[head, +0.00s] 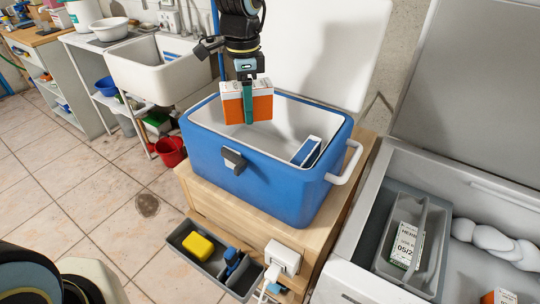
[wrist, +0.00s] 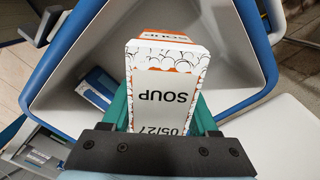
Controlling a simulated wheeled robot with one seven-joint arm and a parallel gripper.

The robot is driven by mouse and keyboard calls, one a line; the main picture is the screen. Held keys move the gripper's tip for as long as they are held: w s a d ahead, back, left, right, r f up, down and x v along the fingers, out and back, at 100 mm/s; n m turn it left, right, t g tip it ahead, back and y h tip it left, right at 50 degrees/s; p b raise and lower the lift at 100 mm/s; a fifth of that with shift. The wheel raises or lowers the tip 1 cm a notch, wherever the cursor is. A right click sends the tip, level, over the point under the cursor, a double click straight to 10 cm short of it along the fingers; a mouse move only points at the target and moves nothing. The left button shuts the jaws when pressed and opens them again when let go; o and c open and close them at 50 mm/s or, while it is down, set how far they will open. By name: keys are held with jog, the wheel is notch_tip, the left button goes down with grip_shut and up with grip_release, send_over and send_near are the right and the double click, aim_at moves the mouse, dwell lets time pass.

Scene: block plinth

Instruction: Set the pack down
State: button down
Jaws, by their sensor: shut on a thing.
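The orange and white pack (head: 232,107) is held over the open blue cooler box (head: 285,190). In the wrist view the pack (wrist: 172,75) shows the words SOUP and 05/27. My gripper (head: 249,112) has green fingers and is shut on the pack, one finger on each side in the wrist view (wrist: 162,110). The pack is near the cooler's back left in the head view, over its white interior. The head view does not clearly show the gap between the pack's bottom and the cooler floor.
A blue and white pack (head: 306,151) leans inside the cooler at the right. The cooler's raised lid (head: 330,50) stands behind. A wooden plinth (head: 205,200) carries the cooler. At right, an open chest freezer (head: 375,165) holds a grey basket (head: 385,262) and several packs.

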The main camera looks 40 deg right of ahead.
aim_at(250, 144)
jog(key=shift+w+d+f, duration=0.1)
jog(key=shift+d+f, duration=0.05)
jog(key=shift+f, duration=0.4)
jog(key=shift+d+f, duration=0.1)
jog(key=shift+f, duration=0.45)
notch_tip(250, 144, down, 10)
jog(key=shift+r+p, duration=0.1)
jog(key=shift+p, duration=1.05)
jog(key=shift+c, duration=0.8)
grip_release()
jog(key=shift+f, duration=0.2)
jog(key=shift+r, duration=0.1)
notch_tip(250, 144, up, 12)
jog(key=b, duration=0.3)
jog(key=shift+r, duration=0.1)
